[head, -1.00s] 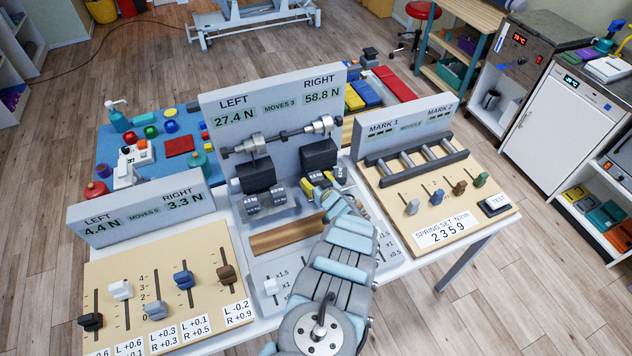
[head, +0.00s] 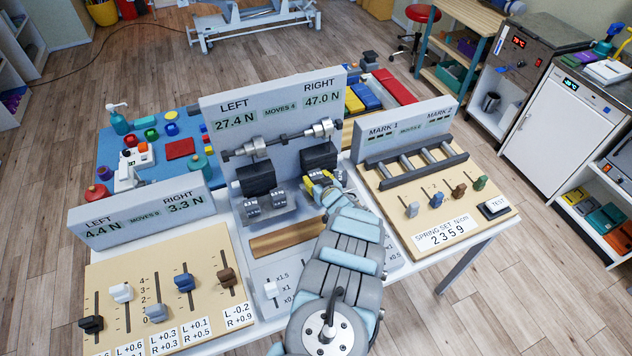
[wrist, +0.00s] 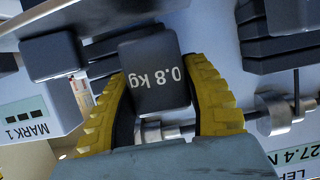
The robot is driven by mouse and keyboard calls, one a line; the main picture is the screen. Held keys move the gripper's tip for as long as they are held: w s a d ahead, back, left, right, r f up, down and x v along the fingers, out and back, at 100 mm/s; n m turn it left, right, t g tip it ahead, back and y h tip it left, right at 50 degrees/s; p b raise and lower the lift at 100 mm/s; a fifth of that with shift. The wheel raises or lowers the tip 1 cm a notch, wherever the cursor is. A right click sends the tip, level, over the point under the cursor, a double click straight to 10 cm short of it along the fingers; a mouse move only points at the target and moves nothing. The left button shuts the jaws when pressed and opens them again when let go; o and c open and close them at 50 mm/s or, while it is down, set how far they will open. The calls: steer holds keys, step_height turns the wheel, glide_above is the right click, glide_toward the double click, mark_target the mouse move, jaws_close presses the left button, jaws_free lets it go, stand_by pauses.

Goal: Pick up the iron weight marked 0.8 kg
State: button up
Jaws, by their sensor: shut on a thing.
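The iron weight marked 0.8 kg (wrist: 155,72) is a dark grey block, its marking upside down in the wrist view. My gripper (wrist: 168,112) has its yellow ribbed fingers shut on it from both sides. In the head view my gripper (head: 322,186) is at the right side of the grey pulling stand, just below a dark block (head: 318,156). The weight is mostly hidden there by my gripper and arm. The stand's display (head: 275,103) reads LEFT 27.4 N, RIGHT 47.0 N, MOVES 4.
A metal bar with collars (head: 285,138) crosses above. A spring panel (head: 440,195) stands to the right and a slider panel (head: 165,290) to the left. In the wrist view, dark blocks (wrist: 280,50) lie close beside my fingers.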

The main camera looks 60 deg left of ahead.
mark_target(314, 176)
steer(key=shift+s+d+r+p, duration=0.15)
steer(key=shift+r+p, duration=0.1)
steer(key=shift+r, duration=0.3)
steer(key=shift+s+d+r+p, duration=0.1)
steer(key=shift+r+p, duration=0.1)
steer(key=shift+r, duration=0.3)
steer(key=shift+s+d+r+p, duration=0.4)
steer(key=shift+d+r+p, duration=0.15)
steer(key=shift+r, duration=0.2)
steer(key=shift+s+d+r+p, duration=0.35)
steer(key=shift+d+r+p, duration=0.15)
steer(key=shift+r, duration=0.2)
steer(key=s+d+r+p, duration=0.5)
steer(key=s+d+p, duration=0.1)
steer(key=d+p, duration=0.2)
steer(key=shift+s+r, duration=0.25)
steer(key=shift+s, duration=0.1)
